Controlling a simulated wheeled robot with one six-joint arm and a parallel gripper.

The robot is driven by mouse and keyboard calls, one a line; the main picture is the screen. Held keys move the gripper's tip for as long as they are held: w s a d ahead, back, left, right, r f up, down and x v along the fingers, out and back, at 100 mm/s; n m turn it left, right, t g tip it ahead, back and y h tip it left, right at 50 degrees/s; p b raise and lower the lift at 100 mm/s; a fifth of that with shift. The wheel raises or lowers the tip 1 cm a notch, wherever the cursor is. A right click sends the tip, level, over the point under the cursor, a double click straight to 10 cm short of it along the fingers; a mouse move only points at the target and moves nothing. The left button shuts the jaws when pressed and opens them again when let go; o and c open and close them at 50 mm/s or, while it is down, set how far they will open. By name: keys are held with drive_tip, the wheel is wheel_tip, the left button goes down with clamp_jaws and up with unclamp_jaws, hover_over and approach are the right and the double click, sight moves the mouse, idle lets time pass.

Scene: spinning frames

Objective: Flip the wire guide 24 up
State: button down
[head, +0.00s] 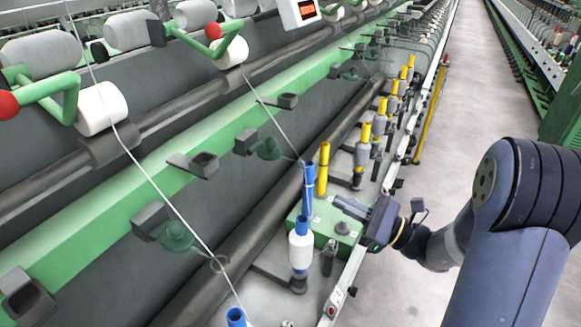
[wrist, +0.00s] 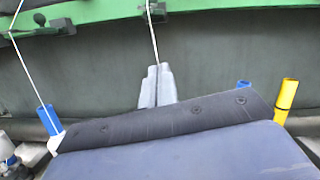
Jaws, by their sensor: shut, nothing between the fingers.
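Several wire guides sit along the green rail of the spinning frame; no number is legible, so I cannot tell which is 24. In the head view, one guide (head: 178,235) has a green body and a wire ring at its lower right, with a thread passing near the ring. Another guide (head: 268,148) sits further along the rail, above the blue and yellow tubes. My gripper (head: 340,203) is at the right of these tubes, pointing left toward the machine. In the wrist view, its fingers (wrist: 157,72) are together and empty, with a thread appearing just above their tips.
A white-wound blue bobbin (head: 301,252), a bare blue tube (head: 308,188) and a yellow tube (head: 323,168) stand close to the gripper. A green box (head: 344,240) lies under it.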

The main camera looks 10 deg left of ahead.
drive_tip(key=p+x, duration=0.2)
drive_tip(key=x, duration=0.7)
drive_tip(key=shift+a+r, duration=0.15)
drive_tip(key=r, duration=0.1)
drive_tip(key=r+p, duration=0.1)
drive_tip(key=r, duration=0.2)
drive_tip(key=shift+s+a, duration=0.25)
drive_tip(key=shift+a, duration=0.1)
